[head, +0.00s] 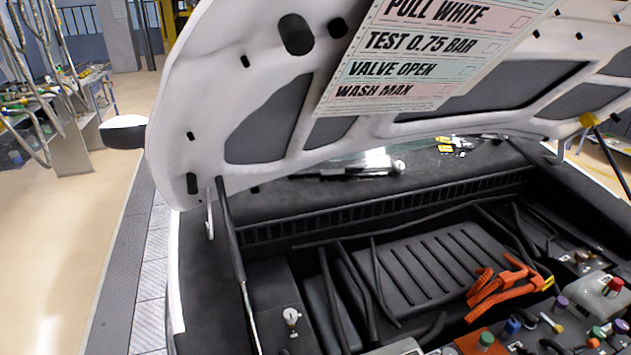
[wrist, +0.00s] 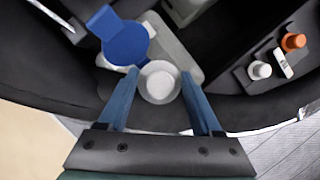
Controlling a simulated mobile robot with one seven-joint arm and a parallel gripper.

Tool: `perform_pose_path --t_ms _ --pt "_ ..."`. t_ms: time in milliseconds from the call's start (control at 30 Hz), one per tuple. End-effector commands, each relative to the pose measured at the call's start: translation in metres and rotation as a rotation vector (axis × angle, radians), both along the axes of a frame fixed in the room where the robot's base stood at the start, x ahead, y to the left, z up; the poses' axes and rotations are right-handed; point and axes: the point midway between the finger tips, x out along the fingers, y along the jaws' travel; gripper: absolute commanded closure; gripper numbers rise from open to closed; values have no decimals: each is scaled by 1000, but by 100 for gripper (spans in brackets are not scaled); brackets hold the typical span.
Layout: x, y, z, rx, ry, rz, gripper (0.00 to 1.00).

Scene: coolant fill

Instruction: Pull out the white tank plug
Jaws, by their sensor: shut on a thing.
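In the wrist view, a round white plug (wrist: 160,82) sits between the two blue fingertips of my gripper (wrist: 160,77), which is shut on it. A pale grey body (wrist: 186,50) shows behind the plug, beside a raised round blue lid (wrist: 125,42). I cannot tell whether the plug is still seated or lifted clear. My gripper is not visible in the head view. A card (head: 420,55) under the raised hood reads "PULL WHITE", "TEST 0.75 BAR", "VALVE OPEN" and "WASH MAX".
In the wrist view, a white cap (wrist: 259,70) and an orange cap (wrist: 294,42) stand to the right. In the head view, the raised hood (head: 215,60) hangs over the engine bay, with orange cables (head: 505,287) and a prop rod (head: 230,235).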

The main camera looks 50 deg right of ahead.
Motion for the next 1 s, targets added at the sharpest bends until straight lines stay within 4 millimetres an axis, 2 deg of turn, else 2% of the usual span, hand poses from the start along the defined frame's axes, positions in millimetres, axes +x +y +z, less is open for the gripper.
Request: perform_pose_path --t_ms 800,1000 --pt "0 0 37 0 0 0 69" --pt "0 0 39 0 0 0 69"
